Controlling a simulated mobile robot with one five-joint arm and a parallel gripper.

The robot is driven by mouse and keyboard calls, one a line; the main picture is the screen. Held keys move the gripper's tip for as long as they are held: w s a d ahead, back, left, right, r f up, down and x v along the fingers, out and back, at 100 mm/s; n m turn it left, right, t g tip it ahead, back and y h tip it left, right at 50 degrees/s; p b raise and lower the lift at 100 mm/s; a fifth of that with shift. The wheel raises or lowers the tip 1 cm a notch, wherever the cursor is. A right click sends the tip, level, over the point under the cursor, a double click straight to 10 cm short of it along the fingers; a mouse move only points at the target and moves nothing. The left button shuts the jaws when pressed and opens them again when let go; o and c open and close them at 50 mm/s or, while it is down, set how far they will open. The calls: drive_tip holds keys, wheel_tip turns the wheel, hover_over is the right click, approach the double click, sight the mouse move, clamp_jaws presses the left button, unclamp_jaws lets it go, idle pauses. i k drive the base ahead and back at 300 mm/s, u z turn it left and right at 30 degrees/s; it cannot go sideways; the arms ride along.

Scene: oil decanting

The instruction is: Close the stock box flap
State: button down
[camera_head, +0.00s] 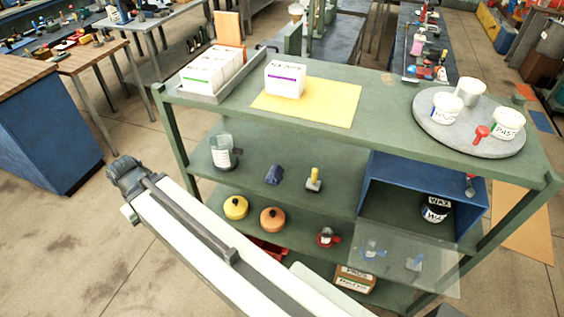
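The stock box (374,186) is a blue open-fronted box on the right of the green rack's middle shelf. Its flap (440,283) looks like a clear, see-through panel. It stands open, sloping out and down from the box's lower front edge. Small blue pieces show on or through it; I cannot tell which. A black jar labelled WAX (436,211) stands inside the box, and a small red-topped item (470,184) shows by its right side. My arm crosses the lower left, left of the box and apart from it. My gripper's fingers do not show.
The green rack's top (385,100) holds white boxes, a yellow mat (335,106) and a round grey tray (428,128) with white tubs. Lower shelves hold a glass jar (223,152), yellow (235,207) and orange (272,218) pots. Floor is clear at left.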

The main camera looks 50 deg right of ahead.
sight(385, 273)
drive_tip(key=k, duration=1.65)
drive_tip(key=u, duration=1.15)
drive_tip(key=i, duration=1.85)
drive_tip(key=z, duration=3.5)
